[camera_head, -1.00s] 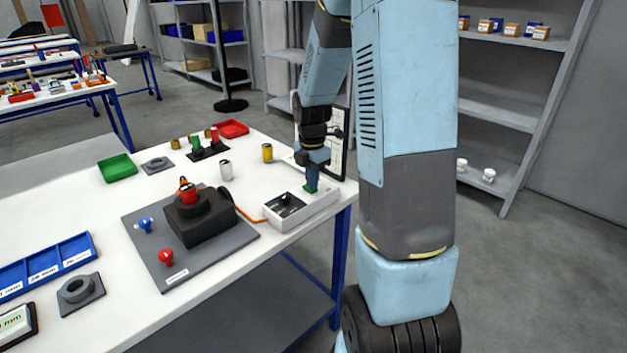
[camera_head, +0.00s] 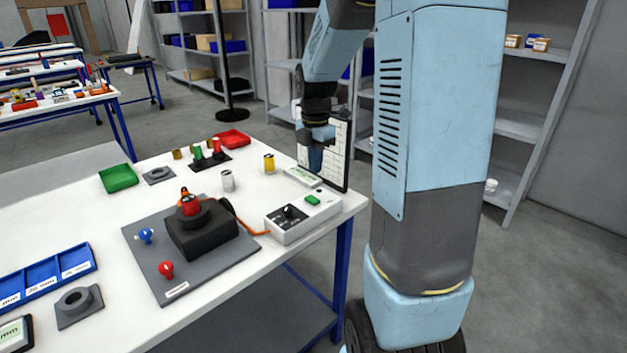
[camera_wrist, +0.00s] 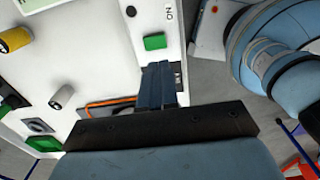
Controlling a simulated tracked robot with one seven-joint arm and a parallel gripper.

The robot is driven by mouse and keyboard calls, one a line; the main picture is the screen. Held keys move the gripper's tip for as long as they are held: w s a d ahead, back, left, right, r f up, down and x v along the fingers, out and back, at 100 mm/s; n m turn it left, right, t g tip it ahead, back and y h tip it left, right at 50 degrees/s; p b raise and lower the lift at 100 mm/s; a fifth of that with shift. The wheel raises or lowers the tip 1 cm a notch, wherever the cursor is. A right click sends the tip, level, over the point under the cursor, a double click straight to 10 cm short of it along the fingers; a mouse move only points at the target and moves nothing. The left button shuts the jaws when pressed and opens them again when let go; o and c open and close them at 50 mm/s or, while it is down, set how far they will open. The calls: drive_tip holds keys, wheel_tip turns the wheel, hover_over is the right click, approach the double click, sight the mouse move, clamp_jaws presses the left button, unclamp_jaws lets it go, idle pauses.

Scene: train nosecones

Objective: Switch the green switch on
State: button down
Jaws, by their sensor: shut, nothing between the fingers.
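The green switch (camera_head: 313,200) sits at the right end of the top of a pale control box (camera_head: 290,234). In the wrist view the green switch (camera_wrist: 155,42) lies just beyond my fingertips, and an "ON" label (camera_wrist: 168,14) shows on the box. My gripper (camera_head: 315,168) is shut and empty, pointing down above and behind the box in the head view, apart from the switch. In the wrist view my gripper (camera_wrist: 158,66) covers part of the box, including part of a black switch panel. I cannot tell from its look whether the green switch is on.
An orange cable (camera_head: 250,231) joins the box to a black block (camera_head: 204,238) on a grey plate. A white panel in a dark frame (camera_head: 338,155) stands close behind my gripper. A yellow cylinder (camera_head: 269,163) and a grey one (camera_head: 227,181) stand left of it.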

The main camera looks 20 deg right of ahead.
wheel_tip(320, 180, up, 5)
hover_over(314, 199)
drive_tip(key=shift+s+d+f, duration=0.1)
drive_tip(key=shift+s, duration=0.15)
drive_tip(key=shift+w, duration=0.25)
idle(0.3)
idle(0.4)
wheel_tip(314, 199, down, 14)
drive_tip(key=shift+r, duration=0.1)
idle(0.4)
